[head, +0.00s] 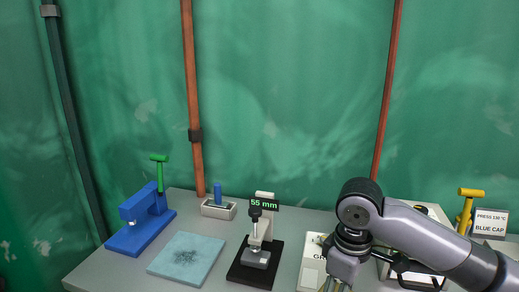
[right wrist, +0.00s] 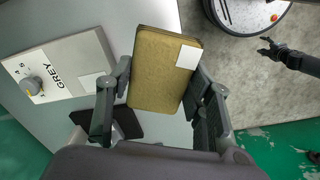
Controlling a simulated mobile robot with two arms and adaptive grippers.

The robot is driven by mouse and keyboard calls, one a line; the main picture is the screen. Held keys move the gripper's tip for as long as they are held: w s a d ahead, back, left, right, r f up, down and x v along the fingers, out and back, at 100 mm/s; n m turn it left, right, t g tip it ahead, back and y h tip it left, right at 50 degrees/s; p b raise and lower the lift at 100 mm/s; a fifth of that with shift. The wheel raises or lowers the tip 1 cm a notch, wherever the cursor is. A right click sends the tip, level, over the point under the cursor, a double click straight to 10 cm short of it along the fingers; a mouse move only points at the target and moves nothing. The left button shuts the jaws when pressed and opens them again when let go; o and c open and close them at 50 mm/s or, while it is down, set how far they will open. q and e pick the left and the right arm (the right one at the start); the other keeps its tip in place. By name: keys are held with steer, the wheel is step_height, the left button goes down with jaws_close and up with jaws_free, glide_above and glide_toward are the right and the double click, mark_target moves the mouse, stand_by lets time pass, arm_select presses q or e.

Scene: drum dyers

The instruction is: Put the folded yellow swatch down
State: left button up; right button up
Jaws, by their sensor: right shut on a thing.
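The folded yellow swatch (right wrist: 160,75) is a mustard-coloured flat pad with a white label near one corner. My right gripper (right wrist: 155,92) is shut on it, one finger along each long side, in the right wrist view. The swatch is above the grey table's edge there; its exact height is hard to tell. My left gripper (right wrist: 266,46) shows small at the upper right of the right wrist view, fingers apart, empty, over the floor.
On the table (head: 205,275) stand a blue press (head: 140,225), a light blue mat (head: 187,258), a gauge reading 55 mm (head: 258,250) and a small grey tray (head: 219,208). A white GREY box (right wrist: 60,72) with a knob is close beside my right gripper.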

steer(key=s+d+f+m, duration=0.2)
steer(key=s+f+m, duration=0.3)
steer(key=s+m, duration=0.4)
steer(key=shift+s+d+f+m, duration=0.2)
steer(key=shift+s+f+m, duration=0.15)
steer(key=shift+s, duration=0.4)
steer(key=shift+w, duration=0.1)
